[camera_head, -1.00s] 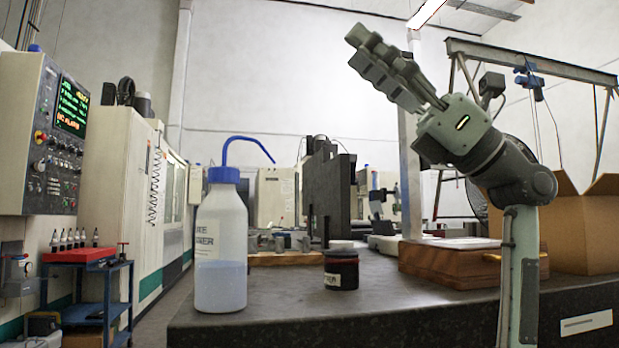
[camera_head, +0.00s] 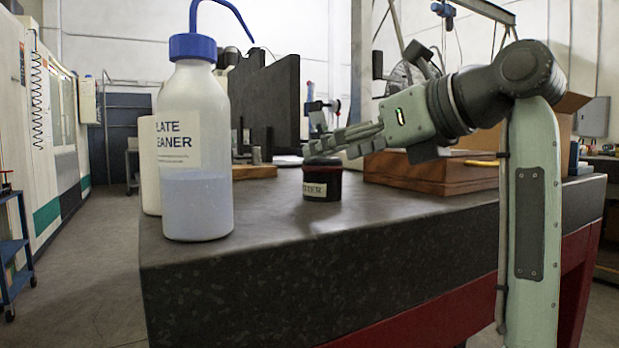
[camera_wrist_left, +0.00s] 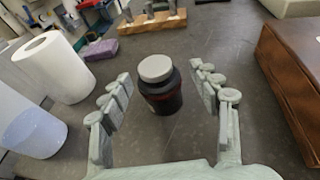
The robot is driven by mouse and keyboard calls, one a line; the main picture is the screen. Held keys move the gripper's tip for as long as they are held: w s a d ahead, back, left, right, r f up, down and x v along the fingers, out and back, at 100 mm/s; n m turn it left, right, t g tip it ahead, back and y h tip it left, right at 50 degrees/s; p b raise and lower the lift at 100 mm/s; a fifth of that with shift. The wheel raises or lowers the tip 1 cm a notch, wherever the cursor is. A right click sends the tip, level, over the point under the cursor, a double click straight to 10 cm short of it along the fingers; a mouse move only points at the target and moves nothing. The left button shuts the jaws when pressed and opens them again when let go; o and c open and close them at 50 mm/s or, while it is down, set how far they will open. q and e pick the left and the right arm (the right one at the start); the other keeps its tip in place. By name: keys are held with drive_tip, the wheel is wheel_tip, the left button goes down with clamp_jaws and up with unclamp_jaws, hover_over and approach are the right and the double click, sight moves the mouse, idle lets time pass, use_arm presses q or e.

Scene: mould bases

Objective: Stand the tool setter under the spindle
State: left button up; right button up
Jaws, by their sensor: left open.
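The tool setter (camera_head: 322,184), a dark short cylinder with a pale label and a red band, stands upright on the dark plate. In the left wrist view the setter (camera_wrist_left: 160,95) has a grey round top and lies between and ahead of the spread fingers, with gaps on both sides. My left gripper (camera_head: 322,150) is open and empty, its arm showing at the right of the head view. Its fingers cover the setter's top there. The wrist view shows both fingers of this gripper (camera_wrist_left: 163,88). I cannot make out the spindle. My right gripper is not in view.
A blue-capped cleaner bottle (camera_head: 197,200) stands at the plate's front left, with a white roll (camera_wrist_left: 55,65) behind it. A wooden box (camera_head: 425,172) is right of the setter. Dark upright plates (camera_head: 275,100) stand behind. Bare plate (camera_head: 270,225) lies in front.

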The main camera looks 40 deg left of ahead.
use_arm(q)
drive_tip(key=x, duration=0.7)
drive_tip(key=shift+s+a+r, duration=0.1)
drive_tip(key=shift+s+r, duration=0.1)
drive_tip(key=shift+r, duration=0.2)
clamp_jaws()
idle(0.6)
